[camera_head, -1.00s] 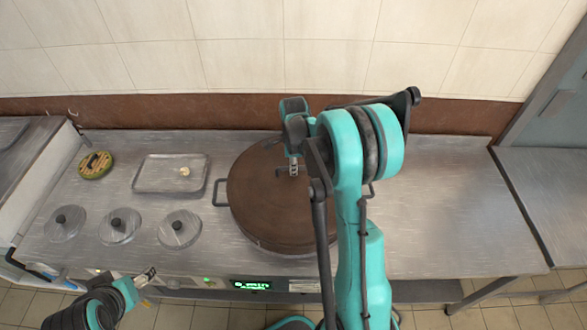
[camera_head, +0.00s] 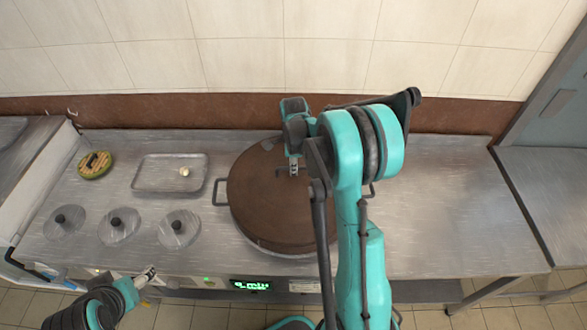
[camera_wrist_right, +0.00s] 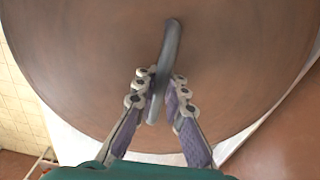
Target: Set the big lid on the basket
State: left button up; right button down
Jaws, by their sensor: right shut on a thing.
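The big lid (camera_head: 265,205) is a wide brown disc over a round vessel with side handles on the steel counter. My right gripper (camera_head: 294,170) is over the lid's far middle part. In the right wrist view, its fingers (camera_wrist_right: 158,92) are shut on the lid's grey bar handle (camera_wrist_right: 170,50), and the brown lid (camera_wrist_right: 85,50) fills most of the picture. The lid hides the basket almost wholly; I cannot tell whether the lid rests on it or hangs just above. My left gripper (camera_head: 148,274) is empty at the counter's front edge, its jaws too small to read.
Three small round lids with black knobs, one of them here (camera_head: 179,229), lie at the left. Behind them are a shallow metal tray (camera_head: 150,187) and a round green-and-yellow object (camera_head: 95,165). The counter's right part (camera_head: 445,210) is clear. A tiled wall stands behind.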

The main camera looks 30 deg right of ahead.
jog(key=shift+f, duration=0.3)
jog(key=c, duration=1.9)
grip_release()
jog(key=shift+o, duration=0.2)
jog(key=shift+r+p, duration=3.55)
jog(key=shift+r, duration=1.95)
